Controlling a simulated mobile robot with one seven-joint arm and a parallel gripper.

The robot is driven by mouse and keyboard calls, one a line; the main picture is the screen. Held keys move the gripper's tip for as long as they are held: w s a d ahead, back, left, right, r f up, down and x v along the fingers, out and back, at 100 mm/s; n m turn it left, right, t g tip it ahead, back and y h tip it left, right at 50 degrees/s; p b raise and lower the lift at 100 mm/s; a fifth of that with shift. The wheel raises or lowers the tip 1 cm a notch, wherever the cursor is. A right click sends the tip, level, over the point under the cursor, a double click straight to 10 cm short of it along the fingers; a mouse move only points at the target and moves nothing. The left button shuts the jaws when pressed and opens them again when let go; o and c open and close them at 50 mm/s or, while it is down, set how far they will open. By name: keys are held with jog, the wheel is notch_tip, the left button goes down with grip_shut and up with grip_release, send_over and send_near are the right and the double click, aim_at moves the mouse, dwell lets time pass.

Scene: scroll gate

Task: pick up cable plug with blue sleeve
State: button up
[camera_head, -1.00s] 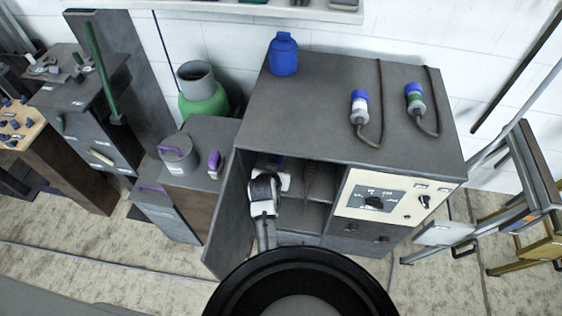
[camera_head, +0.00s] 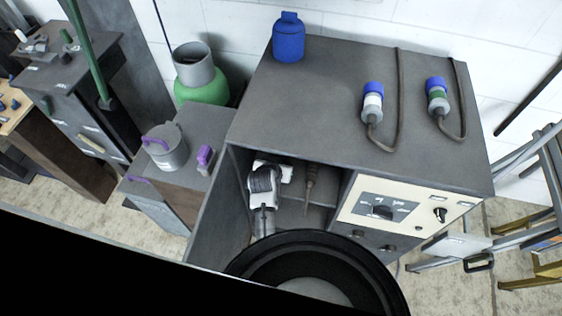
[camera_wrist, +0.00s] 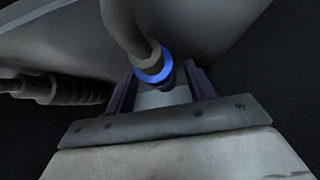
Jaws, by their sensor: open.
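In the wrist view, a cable plug with a bright blue sleeve (camera_wrist: 153,66) hangs from a thick grey cable. It sits between the two dark fingers of my gripper (camera_wrist: 161,84), which is open around it. I cannot tell whether either finger touches it. In the head view, my gripper (camera_head: 266,174) is inside the open left compartment of the grey cabinet (camera_head: 300,105). The blue-sleeved plug is hidden there.
A second, brownish plug lies at left in the wrist view (camera_wrist: 62,90) and hangs right of my gripper in the head view (camera_head: 309,182). Two cabled plugs (camera_head: 373,100) (camera_head: 438,95) and a blue bottle (camera_head: 288,40) stand on the cabinet top. The open door bounds the compartment's left.

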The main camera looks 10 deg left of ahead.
jog(key=shift+s+r, duration=0.1)
jog(key=shift+r, duration=0.1)
jog(key=shift+c, duration=0.4)
grip_shut()
